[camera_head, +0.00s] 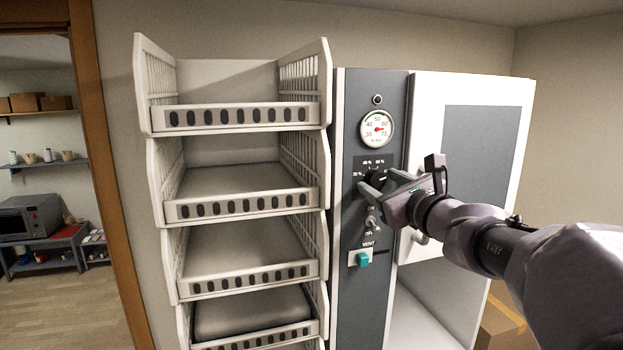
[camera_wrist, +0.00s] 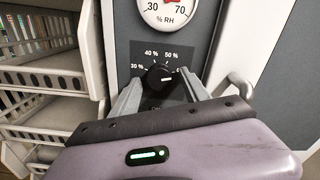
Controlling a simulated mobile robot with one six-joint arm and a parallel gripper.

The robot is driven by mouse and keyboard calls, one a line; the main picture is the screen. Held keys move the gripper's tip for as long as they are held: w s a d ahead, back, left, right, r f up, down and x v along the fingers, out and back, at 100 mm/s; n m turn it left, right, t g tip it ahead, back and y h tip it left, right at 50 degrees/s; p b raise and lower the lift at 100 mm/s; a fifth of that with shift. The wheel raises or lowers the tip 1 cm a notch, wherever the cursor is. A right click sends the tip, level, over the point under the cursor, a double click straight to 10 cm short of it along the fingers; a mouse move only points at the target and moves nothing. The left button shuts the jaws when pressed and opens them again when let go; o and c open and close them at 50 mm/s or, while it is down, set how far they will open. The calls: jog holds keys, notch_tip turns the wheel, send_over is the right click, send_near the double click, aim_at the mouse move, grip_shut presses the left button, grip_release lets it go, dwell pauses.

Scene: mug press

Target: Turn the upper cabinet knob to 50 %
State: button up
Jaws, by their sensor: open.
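The upper cabinet knob (camera_wrist: 160,77) is round and black, on a dark plate marked 30 %, 40 % and 50 %. A short light mark shows on its face, but I cannot tell exactly which value it points to. My gripper (camera_wrist: 160,88) is open, with one finger on each side of the knob. I cannot tell whether the fingers touch it. In the head view my gripper (camera_head: 377,183) reaches the control panel (camera_head: 362,110) from the right and partly hides the knob.
A round % RH gauge (camera_head: 377,129) sits above the knob. Below are a toggle switch (camera_head: 373,223) and a teal vent slider (camera_head: 363,260). The white cabinet door (camera_head: 425,90) is at right, with its handle (camera_wrist: 240,85) close to the right finger. Stacked white bins (camera_head: 235,118) stand left.

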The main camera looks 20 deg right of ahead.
jog(key=shift+s, duration=0.1)
jog(key=shift+s, duration=0.1)
jog(key=shift+c, duration=0.4)
grip_shut()
